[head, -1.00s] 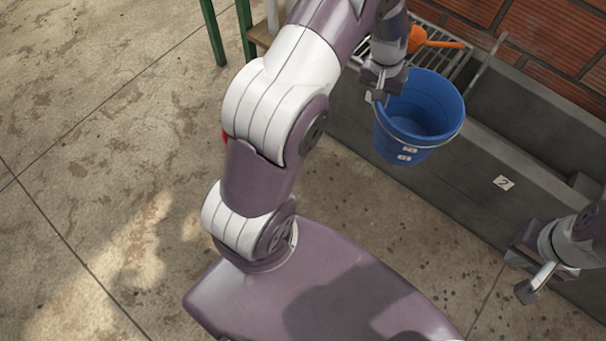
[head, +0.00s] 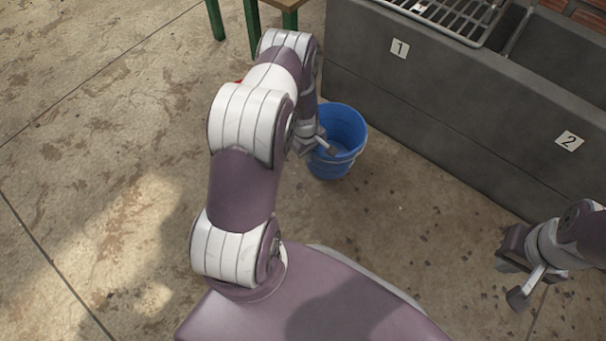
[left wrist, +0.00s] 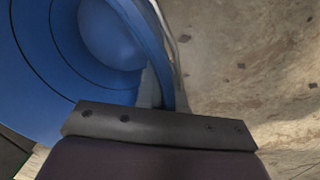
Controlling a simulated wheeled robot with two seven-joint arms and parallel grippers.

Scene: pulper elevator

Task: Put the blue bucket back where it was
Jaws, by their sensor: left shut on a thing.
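The blue bucket (head: 345,122) is upright and close to the floor in front of the grey trough, below the number 1 label; I cannot tell whether its base touches the floor. My left gripper (head: 322,145) is shut on the near left part of its rim. In the left wrist view the bucket's blue inside (left wrist: 60,60) fills the left, and its wall runs down into the jaw. Its thin metal handle (left wrist: 178,50) hangs along the outside. My right gripper (head: 512,281) is open and empty at the lower right.
The concrete trough (head: 440,100) runs along the upper right, with labels 1 (head: 400,48) and 2 (head: 569,141) and a metal rack (head: 445,15) on top. Green table legs (head: 250,28) stand at the top left.

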